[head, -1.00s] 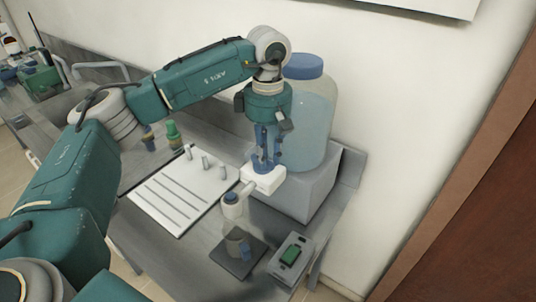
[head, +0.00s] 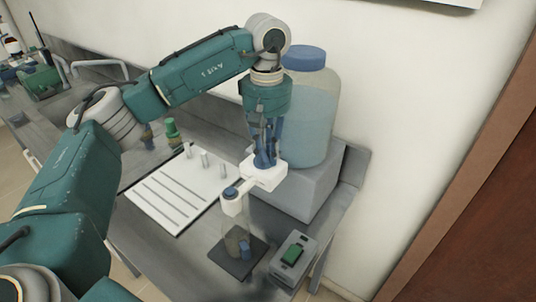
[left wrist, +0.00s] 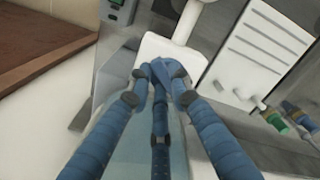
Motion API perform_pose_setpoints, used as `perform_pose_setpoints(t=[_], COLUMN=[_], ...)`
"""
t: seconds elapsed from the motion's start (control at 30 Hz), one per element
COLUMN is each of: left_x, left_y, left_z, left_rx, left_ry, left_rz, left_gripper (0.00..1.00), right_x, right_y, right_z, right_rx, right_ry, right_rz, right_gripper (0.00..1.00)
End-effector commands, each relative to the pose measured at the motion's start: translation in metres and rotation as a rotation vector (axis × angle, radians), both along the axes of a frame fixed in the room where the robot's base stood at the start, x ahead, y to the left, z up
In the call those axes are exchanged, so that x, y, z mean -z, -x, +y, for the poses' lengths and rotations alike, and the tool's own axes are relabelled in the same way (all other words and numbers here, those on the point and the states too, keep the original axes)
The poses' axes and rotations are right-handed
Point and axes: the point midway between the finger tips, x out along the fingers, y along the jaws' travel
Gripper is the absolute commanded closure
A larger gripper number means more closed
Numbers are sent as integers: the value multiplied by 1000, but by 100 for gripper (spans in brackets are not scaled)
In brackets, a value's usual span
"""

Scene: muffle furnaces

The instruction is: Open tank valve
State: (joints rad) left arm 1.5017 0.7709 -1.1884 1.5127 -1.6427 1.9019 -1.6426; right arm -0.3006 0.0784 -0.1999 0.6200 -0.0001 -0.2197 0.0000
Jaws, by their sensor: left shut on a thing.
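The tank (head: 308,110) is a clear container of bluish liquid with a blue cap, standing on a grey block in the head view. A white valve fitting (head: 262,178) juts from the low front of the tank, with a spout and a blue-topped white end (head: 231,194). My left gripper (head: 265,163) points down onto the fitting, its blue fingers closed together there. In the left wrist view the fingertips (left wrist: 160,72) meet over the white fitting (left wrist: 172,50). The part between the fingers is hidden by them. My right gripper is not in view.
A white board with slots (head: 180,190) lies to the left on the grey bench. A clear vessel on a dark plate (head: 238,255) stands below the spout. A grey box with a green display (head: 292,254) is beside it. A wall is behind the tank.

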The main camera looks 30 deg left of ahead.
Motion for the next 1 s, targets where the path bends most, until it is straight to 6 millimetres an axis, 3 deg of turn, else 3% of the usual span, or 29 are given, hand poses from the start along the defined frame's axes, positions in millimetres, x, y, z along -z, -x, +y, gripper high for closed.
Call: perform_pose_setpoints(t=[0.6, 1.0], left_x=[-2, -3], left_y=[5, 7], left_z=[6, 9], left_rx=[578, 844], left_ry=[0, -1], left_rz=[-6, -6], left_gripper=[100, 100], right_x=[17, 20], right_y=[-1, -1], right_z=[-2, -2], right_rx=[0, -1], right_ry=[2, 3], right_rz=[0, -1], right_gripper=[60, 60])
